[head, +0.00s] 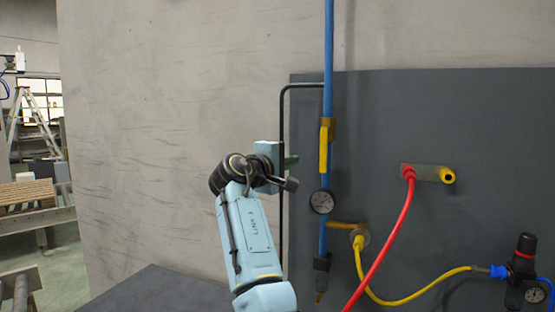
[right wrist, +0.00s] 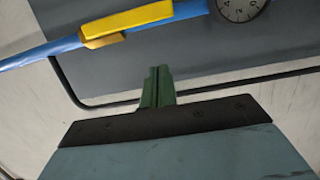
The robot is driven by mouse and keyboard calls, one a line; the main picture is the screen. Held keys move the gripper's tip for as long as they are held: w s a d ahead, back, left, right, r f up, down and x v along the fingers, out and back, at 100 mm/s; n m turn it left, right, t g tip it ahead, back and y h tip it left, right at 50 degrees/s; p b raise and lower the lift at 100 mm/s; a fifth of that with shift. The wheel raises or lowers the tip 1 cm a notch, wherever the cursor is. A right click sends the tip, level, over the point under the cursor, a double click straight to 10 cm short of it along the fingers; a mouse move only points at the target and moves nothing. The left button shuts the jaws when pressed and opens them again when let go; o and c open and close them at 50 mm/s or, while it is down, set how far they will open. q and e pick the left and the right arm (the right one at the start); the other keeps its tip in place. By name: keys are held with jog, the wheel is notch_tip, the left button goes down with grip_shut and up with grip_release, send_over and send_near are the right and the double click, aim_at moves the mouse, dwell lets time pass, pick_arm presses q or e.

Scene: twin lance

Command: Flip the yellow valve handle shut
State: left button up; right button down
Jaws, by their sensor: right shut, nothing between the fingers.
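The yellow valve handle (head: 323,150) is long and narrow. It lies along the upright blue pipe (head: 328,60), parallel to it, just above the round gauge (head: 321,202). My right gripper (head: 292,161) is left of the handle, near its height, and its green fingers point toward the pipe. In the right wrist view the fingers (right wrist: 157,82) are shut together and empty. The handle (right wrist: 142,18) shows beyond their tips there, with a visible gap between. A brass-coloured valve body (right wrist: 104,41) shows at one end of the handle. My left gripper is not in view.
A thin black bent rail (head: 282,130) runs beside the pipe, close to my right gripper. A red hose (head: 389,240) and a yellow hose (head: 400,302) hang right of the pipe on the dark grey panel (head: 450,120). A regulator (head: 524,260) is at lower right.

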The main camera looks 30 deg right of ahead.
aim_at(324, 150)
jog(key=shift+s+d+p, duration=0.5)
jog(key=shift+s+d, duration=0.9)
jog(key=shift+d, duration=0.3)
jog(key=shift+d, duration=0.1)
